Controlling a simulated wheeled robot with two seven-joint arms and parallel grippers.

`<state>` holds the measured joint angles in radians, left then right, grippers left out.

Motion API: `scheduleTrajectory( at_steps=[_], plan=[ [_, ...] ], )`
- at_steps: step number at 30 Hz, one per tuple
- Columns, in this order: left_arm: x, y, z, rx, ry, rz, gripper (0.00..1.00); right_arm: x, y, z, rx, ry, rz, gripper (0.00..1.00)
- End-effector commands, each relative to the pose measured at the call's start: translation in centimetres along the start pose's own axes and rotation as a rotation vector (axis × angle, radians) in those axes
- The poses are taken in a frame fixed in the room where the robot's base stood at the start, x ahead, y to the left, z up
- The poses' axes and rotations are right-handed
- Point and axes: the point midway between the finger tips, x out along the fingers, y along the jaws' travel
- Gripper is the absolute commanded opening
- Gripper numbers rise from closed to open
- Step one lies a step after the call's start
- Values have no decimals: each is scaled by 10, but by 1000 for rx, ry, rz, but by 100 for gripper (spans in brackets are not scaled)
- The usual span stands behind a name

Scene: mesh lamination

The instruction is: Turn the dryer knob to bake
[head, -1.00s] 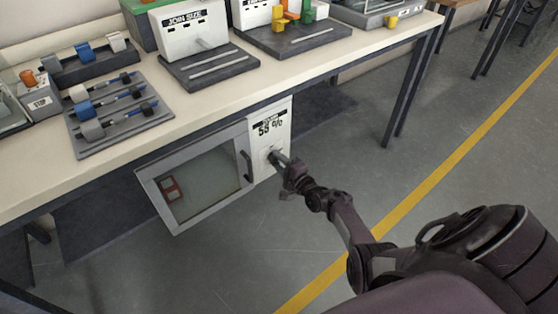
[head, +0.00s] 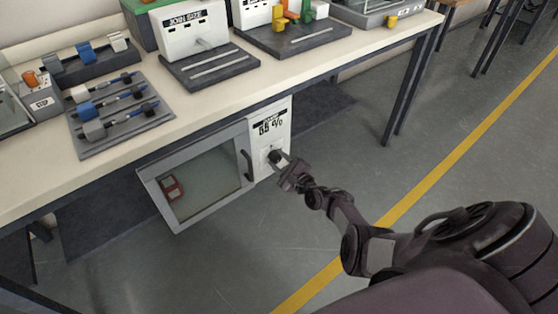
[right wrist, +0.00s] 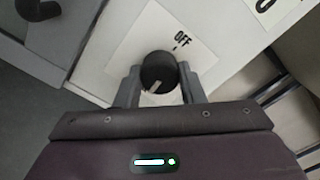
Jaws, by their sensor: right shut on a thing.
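The dryer (head: 189,222) hangs under the bench with its glass door and a white panel reading about 55 %. Its black knob (head: 276,157) is on the panel, partly behind my right gripper (head: 283,165). In the right wrist view the knob (right wrist: 157,66) sits between the two fingers of my right gripper (right wrist: 160,85), which is shut on it. The knob's white pointer line faces down and left, away from the OFF label (right wrist: 182,40) at the upper right. Any bake label is hidden or out of view. My left gripper is not in view.
The dryer door handle (head: 246,165) is just left of the panel. A red item (head: 172,188) shows behind the door glass. The bench top (head: 215,105) is above, carrying the join size machine (head: 190,35) and a rack of rollers (head: 118,110). Open floor lies to the right.

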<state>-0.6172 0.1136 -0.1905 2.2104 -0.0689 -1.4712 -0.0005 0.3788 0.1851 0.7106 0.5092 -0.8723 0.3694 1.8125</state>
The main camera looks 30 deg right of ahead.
Motion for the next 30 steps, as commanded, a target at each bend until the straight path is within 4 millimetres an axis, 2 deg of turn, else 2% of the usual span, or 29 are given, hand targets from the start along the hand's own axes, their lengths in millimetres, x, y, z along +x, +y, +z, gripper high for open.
scheduleTrajectory(
  at_steps=[14,15,20,30],
  plan=[
    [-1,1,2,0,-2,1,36,-1,0,-1,16,2,1,13],
    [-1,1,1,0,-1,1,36,-1,0,-1,16,2,1,37],
    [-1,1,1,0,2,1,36,0,0,-1,15,2,1,57],
    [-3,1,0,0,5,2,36,-3,0,0,15,1,1,57]
  ],
)
